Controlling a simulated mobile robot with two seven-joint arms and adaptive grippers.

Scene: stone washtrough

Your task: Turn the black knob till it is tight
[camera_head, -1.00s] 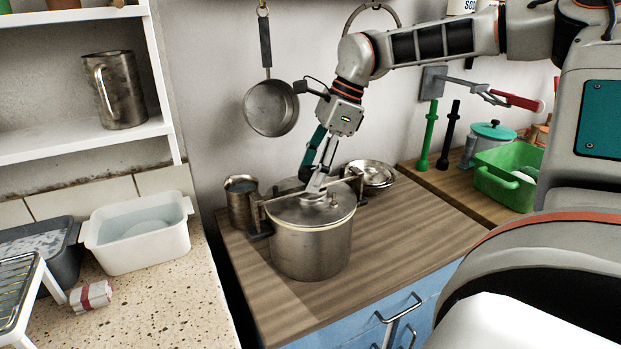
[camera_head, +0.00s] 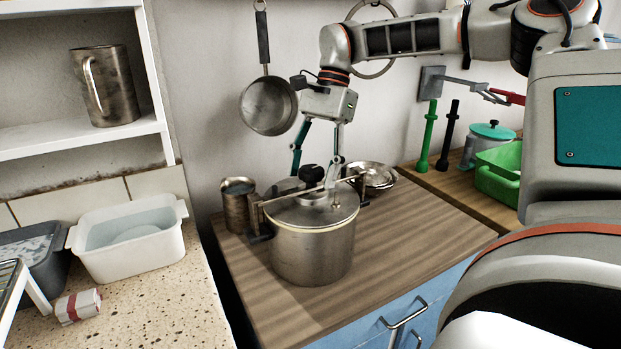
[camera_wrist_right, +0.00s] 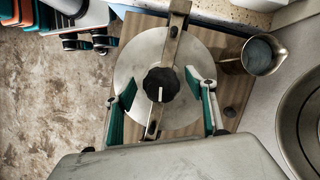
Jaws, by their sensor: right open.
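The black knob (camera_head: 312,173) sits on a flat bar (camera_head: 285,194) that crosses the lid of a steel pot (camera_head: 312,255). The wrist view shows the round, lobed knob (camera_wrist_right: 161,84) from above, with a white mark pointing toward the bottom of the picture. My right gripper (camera_head: 314,168) points down over the lid, open. In the wrist view its teal-backed fingers (camera_wrist_right: 161,88) stand on either side of the knob, with a visible gap on both sides. Whether the fingertips touch the lid is unclear. My left gripper is out of view.
A metal cup (camera_head: 237,208) stands close left of the pot, and steel bowls (camera_head: 376,177) stand behind it. A pan (camera_head: 268,106) hangs on the wall. The wooden top (camera_head: 420,225) is clear right of the pot. A green tub (camera_head: 497,175) stands farther right.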

